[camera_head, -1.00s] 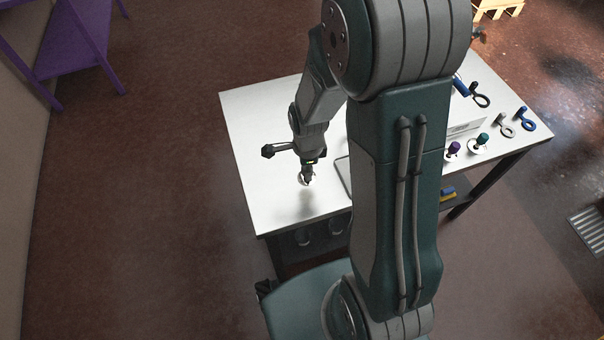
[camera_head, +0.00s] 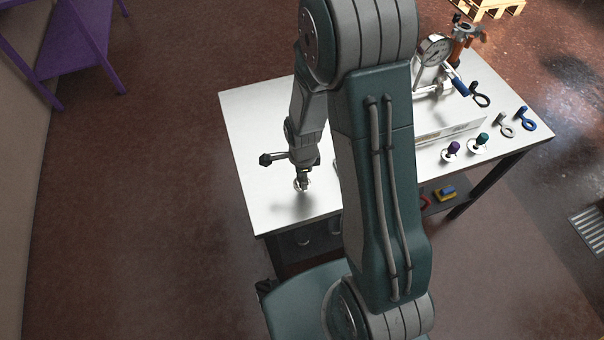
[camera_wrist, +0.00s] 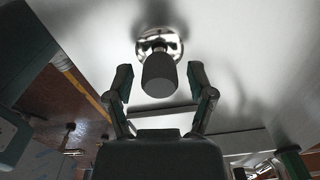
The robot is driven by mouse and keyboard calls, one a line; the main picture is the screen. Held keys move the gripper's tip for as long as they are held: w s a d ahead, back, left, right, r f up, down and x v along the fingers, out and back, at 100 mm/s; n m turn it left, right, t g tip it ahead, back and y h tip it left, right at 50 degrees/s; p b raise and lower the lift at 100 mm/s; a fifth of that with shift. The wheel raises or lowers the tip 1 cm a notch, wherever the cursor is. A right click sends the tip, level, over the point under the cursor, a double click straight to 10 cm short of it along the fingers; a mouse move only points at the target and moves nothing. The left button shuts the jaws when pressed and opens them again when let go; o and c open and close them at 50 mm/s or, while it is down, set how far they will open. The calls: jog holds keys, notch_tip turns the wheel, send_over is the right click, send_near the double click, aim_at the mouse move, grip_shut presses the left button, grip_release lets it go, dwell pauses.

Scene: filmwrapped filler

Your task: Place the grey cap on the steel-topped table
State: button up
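The grey cap (camera_wrist: 159,76) is a dark grey cylinder on a shiny round base (camera_wrist: 176,46). In the wrist view it stands between my gripper's fingers, its base against the bright top of the steel-topped table (camera_wrist: 235,60). My gripper (camera_wrist: 158,78) is open, with a gap between each finger and the cap. In the head view my gripper (camera_head: 302,179) is low over the left part of the table (camera_head: 258,130). The cap is mostly hidden there under the gripper. Only a bit of the shiny base shows.
Purple (camera_head: 453,149) and teal (camera_head: 478,143) capped pieces stand at the table's right. Ring-ended pieces (camera_head: 507,124) and a dial gauge stand (camera_head: 433,52) are behind them. The table's left part is otherwise clear.

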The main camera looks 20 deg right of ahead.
jog(key=shift+r, duration=0.1)
jog(key=s+r+n+t, duration=0.15)
jog(key=r+n, duration=0.25)
jog(key=r, duration=0.8)
jog(key=s+r+n+t, duration=0.1)
jog(key=s+r+n, duration=0.25)
jog(key=r, duration=0.75)
jog(key=s+r+n+t, duration=0.3)
jog(key=s+r+n, duration=0.5)
jog(key=n, duration=0.4)
jog(key=shift+s+r, duration=0.4)
jog(key=shift+s, duration=0.2)
jog(key=shift+a, duration=0.1)
